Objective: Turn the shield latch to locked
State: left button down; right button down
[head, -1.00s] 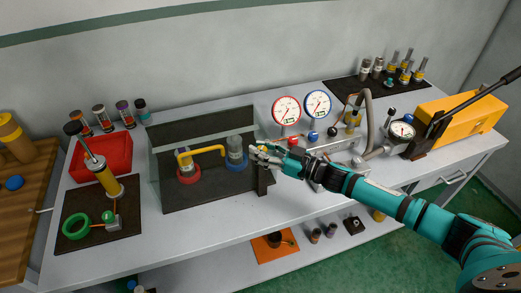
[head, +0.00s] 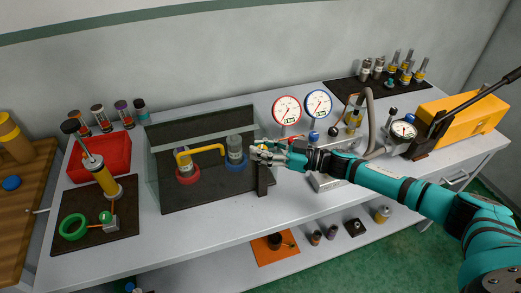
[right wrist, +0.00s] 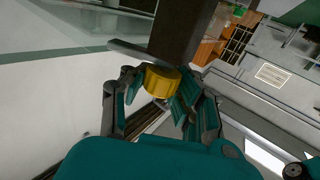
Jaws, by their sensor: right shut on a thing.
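The shield (head: 215,128) is a clear-walled enclosure over a dark mat in the head view. A dark upright post (head: 262,181) stands at its right front corner. The right wrist view shows a round yellow latch knob (right wrist: 162,82) on this post (right wrist: 186,30), with a thin dark bar (right wrist: 130,51) sticking out beside it. My right gripper (head: 260,150) is at the top of the post, its fingers (right wrist: 158,98) shut on the knob from both sides. The fingers partly hide the knob in the head view. My left gripper is not in view.
Inside the shield are a red ring base (head: 188,176), a blue ring base (head: 236,163) and a yellow bent pipe (head: 203,151). Two gauges (head: 287,110) (head: 318,104) stand behind my right arm. The bench front (head: 215,222) is clear.

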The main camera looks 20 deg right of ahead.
jog(key=shift+d+n+g+y+b, duration=0.1)
jog(key=shift+n+g+y+b, duration=0.9)
jog(key=shift+n+g+b, duration=0.8)
dwell(1.4)
jog(key=c, duration=1)
grip_release()
jog(key=shift+d+m, duration=0.1)
jog(key=shift+m, duration=0.3)
jog(key=v, duration=1.2)
jog(key=shift+w+r, duration=0.1)
